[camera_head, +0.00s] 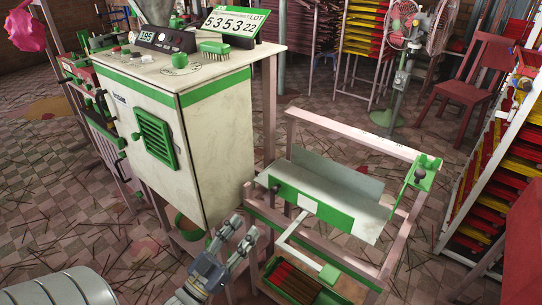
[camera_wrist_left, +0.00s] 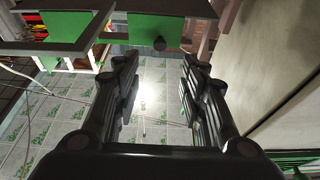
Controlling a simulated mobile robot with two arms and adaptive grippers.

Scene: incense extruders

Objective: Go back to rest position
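My left gripper (camera_head: 243,237) is near the lower middle of the head view, in front of the white and green machine cabinet (camera_head: 219,130) and left of the metal work frame (camera_head: 345,129). In the left wrist view my left gripper (camera_wrist_left: 160,75) has its two fingers well apart. Nothing is held between them; tiled floor with a bright light reflection shows through the gap. My right gripper is in neither view.
A rack with red and yellow trays (camera_head: 500,180) stands at right. A red chair (camera_head: 477,85) and fans (camera_head: 403,22) are behind. Thin sticks litter the floor.

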